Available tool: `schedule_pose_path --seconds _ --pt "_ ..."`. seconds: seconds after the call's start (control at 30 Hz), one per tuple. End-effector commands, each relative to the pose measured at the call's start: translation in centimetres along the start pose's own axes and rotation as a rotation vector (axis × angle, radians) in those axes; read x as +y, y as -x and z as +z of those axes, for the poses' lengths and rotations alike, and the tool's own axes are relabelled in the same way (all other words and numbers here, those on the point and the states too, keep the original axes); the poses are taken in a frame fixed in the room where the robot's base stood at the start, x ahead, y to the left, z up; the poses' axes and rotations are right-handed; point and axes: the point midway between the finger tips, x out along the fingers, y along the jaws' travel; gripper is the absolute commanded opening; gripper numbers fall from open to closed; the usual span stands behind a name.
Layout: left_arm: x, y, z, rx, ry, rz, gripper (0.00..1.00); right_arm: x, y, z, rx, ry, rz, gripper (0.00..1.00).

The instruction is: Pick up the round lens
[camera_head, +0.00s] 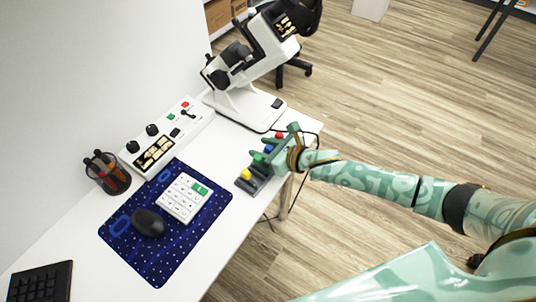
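No round lens can be made out clearly. A dark rack (253,186) at the table's right edge holds small coloured pieces: a yellow one (246,174), a green one (258,157), a blue one (268,149) and a red one (279,135). I cannot tell whether these are lens handles. My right gripper (262,154) is over the rack and hides part of it. Its fingers look apart, with the green and blue pieces showing near them. I cannot tell whether it touches them. My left gripper is not in view.
A white eye-test device (240,104) stands behind the rack. A control panel (168,137), a pen cup (108,174), a blue mat (170,262) with a calculator (181,198) and mouse (149,222), and a keyboard (42,283) occupy the white table (216,150). A cable hangs at the right edge.

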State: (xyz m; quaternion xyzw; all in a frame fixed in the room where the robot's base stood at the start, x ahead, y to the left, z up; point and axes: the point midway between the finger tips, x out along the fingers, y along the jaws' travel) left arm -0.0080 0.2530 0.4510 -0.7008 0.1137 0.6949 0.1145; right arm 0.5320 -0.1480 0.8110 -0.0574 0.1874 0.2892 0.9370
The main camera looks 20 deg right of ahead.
Motion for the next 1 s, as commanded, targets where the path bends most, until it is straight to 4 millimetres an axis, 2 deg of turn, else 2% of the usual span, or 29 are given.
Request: schedule_pose_path --seconds 0.17,0.2,0.3,0.33,0.73,0.97,1.0 --pt "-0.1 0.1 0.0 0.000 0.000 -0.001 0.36 0.0 0.0 0.1 0.000 0.000 0.000 0.40" --pt "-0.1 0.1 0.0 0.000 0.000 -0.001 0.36 0.0 0.0 0.1 0.000 0.000 0.000 0.34" --pt "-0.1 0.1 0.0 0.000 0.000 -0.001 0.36 0.0 0.0 0.1 0.000 0.000 0.000 0.07" --pt "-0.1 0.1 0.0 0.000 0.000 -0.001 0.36 0.0 0.0 0.1 0.000 0.000 0.000 0.00" --pt "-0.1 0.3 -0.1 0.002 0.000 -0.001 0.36 0.0 0.2 0.5 -0.001 0.002 0.000 0.00" --pt "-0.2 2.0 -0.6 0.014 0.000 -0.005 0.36 -0.1 1.5 3.7 -0.004 0.006 -0.001 0.00" --pt "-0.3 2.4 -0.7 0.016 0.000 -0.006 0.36 0.2 2.3 3.9 -0.002 0.004 0.000 0.00"
